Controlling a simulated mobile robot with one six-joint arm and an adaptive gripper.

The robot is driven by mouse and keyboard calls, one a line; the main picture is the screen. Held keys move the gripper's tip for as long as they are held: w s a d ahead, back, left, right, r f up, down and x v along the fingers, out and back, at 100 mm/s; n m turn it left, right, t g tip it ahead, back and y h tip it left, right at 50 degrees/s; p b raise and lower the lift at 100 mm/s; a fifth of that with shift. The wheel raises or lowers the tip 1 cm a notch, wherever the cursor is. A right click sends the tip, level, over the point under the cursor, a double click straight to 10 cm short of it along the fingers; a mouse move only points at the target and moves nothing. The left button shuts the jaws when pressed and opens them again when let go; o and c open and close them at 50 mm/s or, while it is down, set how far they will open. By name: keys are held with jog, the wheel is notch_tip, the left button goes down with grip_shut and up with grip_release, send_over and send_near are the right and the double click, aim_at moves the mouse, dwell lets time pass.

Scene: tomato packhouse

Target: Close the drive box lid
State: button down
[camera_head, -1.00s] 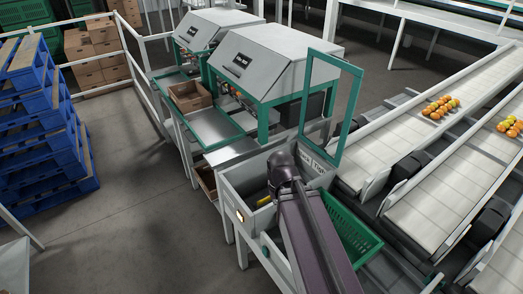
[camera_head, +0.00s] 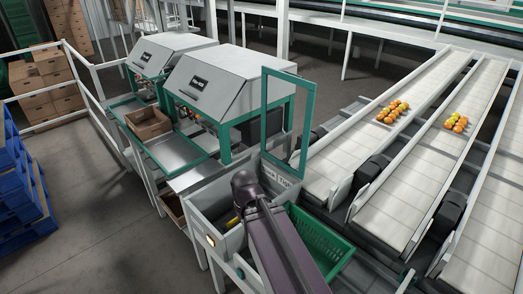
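The drive box (camera_head: 205,226) is a light grey open-topped box in the lower middle. Something yellow shows inside it. A tall green-framed, see-through panel (camera_head: 265,112), which looks like its lid, stands upright at the box's far right side, so the box looks open. My dark purple arm reaches up from the bottom edge and its bend lies over the box in the picture, hiding part of the interior. My gripper is hidden behind the arm; I cannot see its fingers or whether it touches anything.
A green crate (camera_head: 322,243) sits right of my arm. Two grey-hooded machines (camera_head: 215,90) stand behind, with a cardboard box (camera_head: 148,124) on a green-edged tray. Conveyors (camera_head: 405,175) carrying orange fruit run at right. Blue pallets (camera_head: 20,205) stand at left, with open floor between.

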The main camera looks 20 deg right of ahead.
jog(key=w+d+r+m+t+h+p, duration=0.1)
jog(key=w+d+r+m+h+p, duration=0.3)
jog(key=w+d+r+p, duration=1.2)
jog(key=w+d+r+m+t+h+p, duration=0.2)
jog(key=w+d+r+m+h+p, duration=0.3)
jog(key=w+d+r+m+p, duration=0.4)
jog(key=w+d+r+p, duration=0.3)
jog(key=w+r+p, duration=0.1)
jog(key=w+r, duration=0.3)
jog(key=w+d+r+p, duration=0.4)
jog(key=w+r, duration=0.3)
jog(key=w, duration=0.1)
jog(key=shift+d+r+m+t, duration=0.15)
jog(key=shift+d+m+t, duration=0.15)
jog(key=shift+d+f, duration=0.1)
jog(key=shift+f, duration=0.1)
jog(key=w+d+f+b, duration=0.1)
jog(key=d+f+b, duration=0.2)
jog(key=f+b, duration=0.4)
jog(key=shift+w, duration=0.15)
jog(key=shift+a, duration=0.1)
